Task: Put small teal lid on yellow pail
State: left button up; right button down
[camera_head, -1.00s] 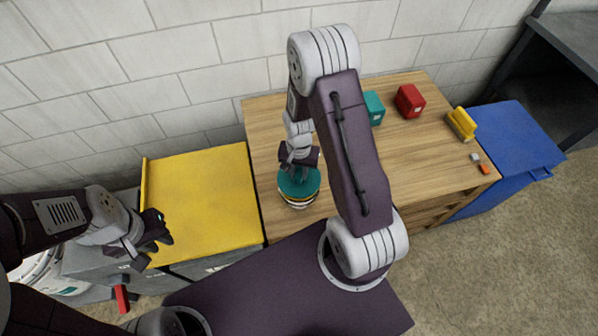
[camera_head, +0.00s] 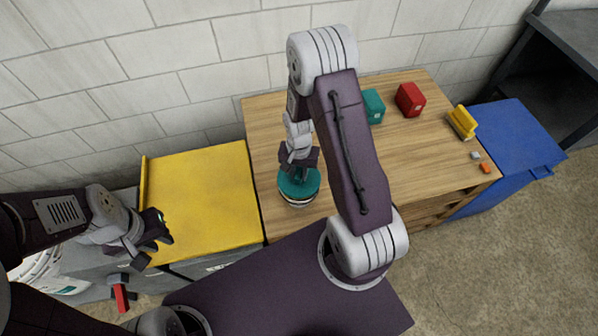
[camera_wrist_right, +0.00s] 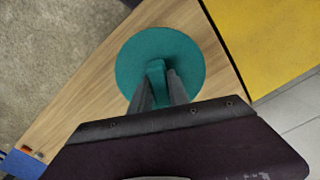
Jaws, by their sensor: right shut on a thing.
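The small teal lid (camera_head: 298,187) is a round disc with a teal block handle. My right gripper (camera_head: 299,168) is shut on that handle from above. In the right wrist view the teal lid (camera_wrist_right: 160,52) shows as a full disc, with the handle between my fingers (camera_wrist_right: 158,88). Directly under the lid in the head view is a round container, of which only a thin pale and dark edge (camera_head: 299,205) shows; it is probably the yellow pail, mostly hidden. I cannot tell whether lid and container touch. My left gripper (camera_head: 152,243) is empty, its fingers apart, over the yellow surface's front left.
The wooden worktop (camera_head: 425,150) carries a teal box (camera_head: 373,108), a red box (camera_head: 410,101), a yellow item (camera_head: 462,122) and small blocks near its right edge. A yellow-topped unit (camera_head: 205,200) stands left, a blue bin (camera_head: 515,150) right. The worktop's middle right is clear.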

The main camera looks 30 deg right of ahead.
aim_at(299, 172)
jog(key=c, duration=1.5)
grip_release()
jog(key=shift+c, duration=0.2)
notch_tip(299, 172, up, 11)
jog(key=p, duration=1)
